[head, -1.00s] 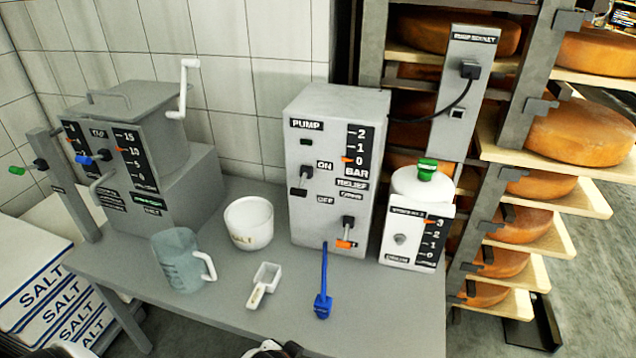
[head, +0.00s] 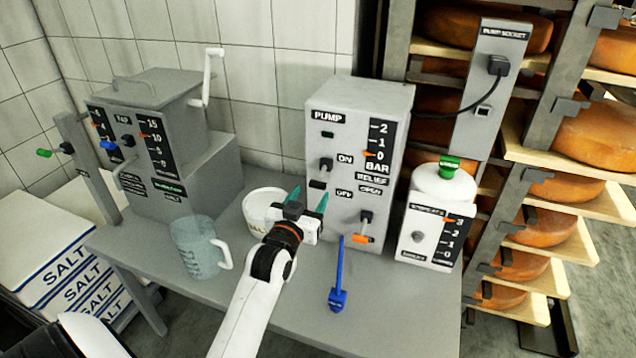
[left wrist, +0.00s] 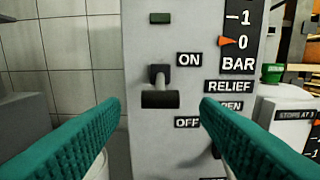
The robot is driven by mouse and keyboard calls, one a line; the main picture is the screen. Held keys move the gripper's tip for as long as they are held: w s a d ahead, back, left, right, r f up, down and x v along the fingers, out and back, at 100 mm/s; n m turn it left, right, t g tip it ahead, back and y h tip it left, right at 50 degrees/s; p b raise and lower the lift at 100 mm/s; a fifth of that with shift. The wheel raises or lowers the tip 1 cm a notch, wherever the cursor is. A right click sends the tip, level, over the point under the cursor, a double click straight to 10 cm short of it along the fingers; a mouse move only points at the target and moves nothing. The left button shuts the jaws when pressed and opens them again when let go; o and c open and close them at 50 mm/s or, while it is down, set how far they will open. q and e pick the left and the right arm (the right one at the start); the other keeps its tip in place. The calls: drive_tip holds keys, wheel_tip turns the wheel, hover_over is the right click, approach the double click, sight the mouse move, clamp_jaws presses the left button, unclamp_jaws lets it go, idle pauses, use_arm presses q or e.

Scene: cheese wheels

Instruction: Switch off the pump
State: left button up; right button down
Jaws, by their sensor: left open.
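The grey pump box (head: 342,215) stands on the table, with a gauge whose orange pointer is at 0 BAR. Its black switch lever (head: 318,184) sits on the front between the ON and OFF labels; in the left wrist view the lever's crossbar (left wrist: 160,99) shows just below and left of ON. A small dark green lamp (left wrist: 160,18) is above it. My left gripper (head: 309,198) is open in front of the lever, with its teal fingers (left wrist: 160,110) either side of the crossbar and nothing between them touching it visibly. My right gripper is out of view.
A relief lever with an orange tag (head: 362,239) is low on the pump's right side. A white canister (head: 428,235) is right of the pump.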

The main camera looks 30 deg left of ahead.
sight(316, 186)
use_arm(q)
drive_tip(key=x, duration=0.6)
drive_tip(key=shift+c, duration=0.6)
